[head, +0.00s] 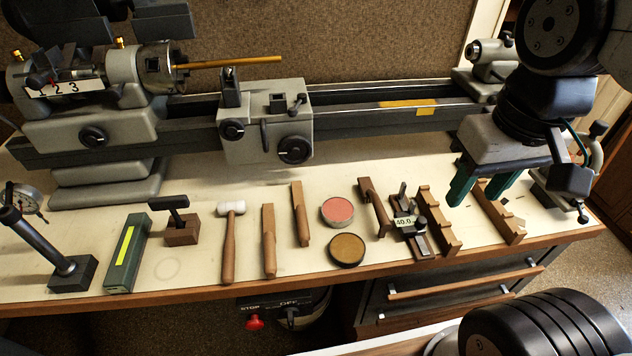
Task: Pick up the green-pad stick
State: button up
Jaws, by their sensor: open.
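Two slim wooden sticks lie side by side on the bench in the head view: a nearer stick (269,245) and a farther stick (300,215). I cannot make out a green pad on either one, so I cannot tell which is the green-pad stick. My gripper (480,188) has green fingers, is open and appears empty. It hangs over the right end of the bench, near the wooden racks and well to the right of both sticks.
A mallet (230,240) lies left of the sticks, with a green box (126,255) beyond it. A pink round tin (338,212) and a brown tin (347,250) are to their right. Wooden racks (447,230) stand farther right. A lathe (265,135) runs along the back.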

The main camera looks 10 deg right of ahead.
aim_at(300, 211)
jog(key=u, duration=3.05)
jog(key=k, duration=1.8)
jog(key=z, duration=1.3)
